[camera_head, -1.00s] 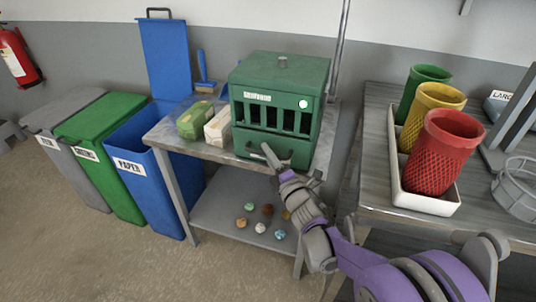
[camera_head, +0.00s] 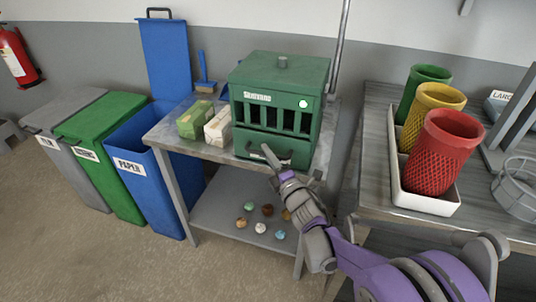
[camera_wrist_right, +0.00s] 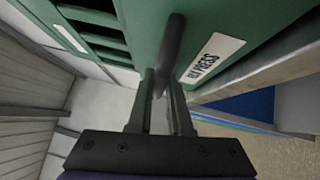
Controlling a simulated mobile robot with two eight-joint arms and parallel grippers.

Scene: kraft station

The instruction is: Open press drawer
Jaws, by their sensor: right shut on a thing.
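The green press (camera_head: 280,90) stands on the small metal table. Its drawer (camera_head: 295,158) is the low front panel, and it looks closed or nearly so. In the right wrist view the drawer front (camera_wrist_right: 240,25) carries a white label and a dark bar handle (camera_wrist_right: 172,45). My right gripper (camera_head: 268,152) is at the drawer front; in the wrist view its two fingers (camera_wrist_right: 160,95) are shut around the handle's near end. My left gripper is in neither view.
Two small boxes (camera_head: 206,120) sit left of the press. Several small balls (camera_head: 267,210) lie on the lower shelf (camera_head: 220,205). Bins, including a blue one (camera_head: 150,165), stand at the left. A right-hand table (camera_head: 375,150) holds a white tray (camera_head: 430,208) with three coloured baskets.

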